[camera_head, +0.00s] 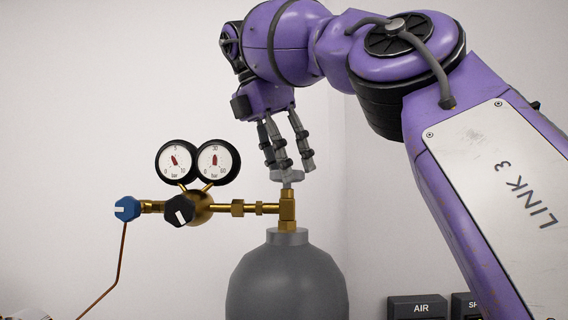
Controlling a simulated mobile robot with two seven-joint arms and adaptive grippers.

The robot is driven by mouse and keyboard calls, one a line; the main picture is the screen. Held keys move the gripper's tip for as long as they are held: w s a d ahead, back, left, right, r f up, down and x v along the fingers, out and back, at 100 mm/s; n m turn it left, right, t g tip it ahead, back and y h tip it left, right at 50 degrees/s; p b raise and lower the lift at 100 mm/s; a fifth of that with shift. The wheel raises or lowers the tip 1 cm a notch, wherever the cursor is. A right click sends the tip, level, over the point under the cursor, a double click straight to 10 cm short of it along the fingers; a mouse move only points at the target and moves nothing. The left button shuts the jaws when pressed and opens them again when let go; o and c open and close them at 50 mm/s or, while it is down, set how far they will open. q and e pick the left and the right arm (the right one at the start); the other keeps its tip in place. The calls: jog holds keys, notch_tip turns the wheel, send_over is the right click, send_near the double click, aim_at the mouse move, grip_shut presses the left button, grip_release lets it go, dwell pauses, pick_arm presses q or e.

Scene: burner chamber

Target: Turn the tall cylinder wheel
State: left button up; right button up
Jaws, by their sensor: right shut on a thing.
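The tall grey cylinder (287,281) stands upright in the lower middle of the head view, with a brass valve (287,208) on top. The small grey wheel (287,176) sits on top of this valve. My right gripper (287,170) reaches down from above, its fingers pointing at the wheel and shut on it. The fingers hide part of the wheel. My left gripper is not in view.
Two round gauges (178,161) and (215,162), a black knob (179,211) and a blue knob (127,208) sit left of the valve. A thin copper tube (119,262) runs down from the blue knob. A box labelled AIR (417,307) is at lower right.

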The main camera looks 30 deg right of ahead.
dwell(0.4)
jog(key=o, duration=1.1)
jog(key=shift+w+d, duration=0.1)
